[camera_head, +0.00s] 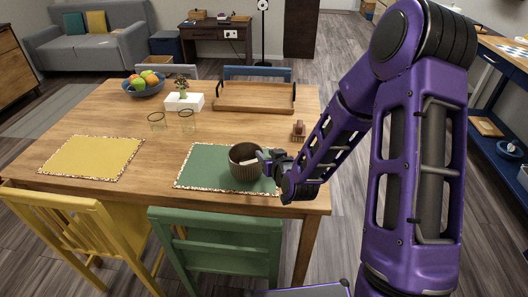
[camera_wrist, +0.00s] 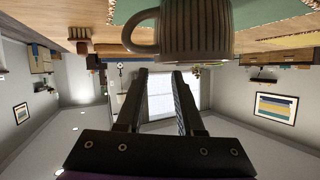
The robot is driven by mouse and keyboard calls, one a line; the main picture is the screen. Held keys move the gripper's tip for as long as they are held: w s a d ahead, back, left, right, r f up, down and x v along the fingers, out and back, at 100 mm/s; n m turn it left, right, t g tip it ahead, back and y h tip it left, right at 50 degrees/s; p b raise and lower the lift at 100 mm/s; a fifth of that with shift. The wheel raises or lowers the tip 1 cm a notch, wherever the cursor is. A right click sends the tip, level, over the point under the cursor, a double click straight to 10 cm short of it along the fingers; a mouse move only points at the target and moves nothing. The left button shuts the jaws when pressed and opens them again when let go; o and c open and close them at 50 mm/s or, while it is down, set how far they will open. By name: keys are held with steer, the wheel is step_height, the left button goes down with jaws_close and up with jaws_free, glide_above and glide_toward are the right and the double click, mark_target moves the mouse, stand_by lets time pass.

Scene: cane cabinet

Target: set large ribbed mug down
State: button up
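The large ribbed mug (camera_head: 243,170) is brown-grey and upright on the green placemat (camera_head: 205,167), near the front right of the wooden table. My gripper (camera_head: 264,160) is at the mug's right side, at rim height, and partly overlaps it in the head view. In the wrist view, which is upside down, the ribbed mug (camera_wrist: 190,32) fills the top, with its handle to the left. My gripper's fingers (camera_wrist: 160,76) are apart, with a clear gap between them and nothing visibly held. The mug's base is cut off in the wrist view.
A yellow placemat (camera_head: 92,157) lies to the left. A small brown object (camera_head: 298,131) stands at the right edge. Chairs line the front.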

steer(key=p+v, duration=0.6)
steer(key=v, duration=0.3)
stand_by(0.5)
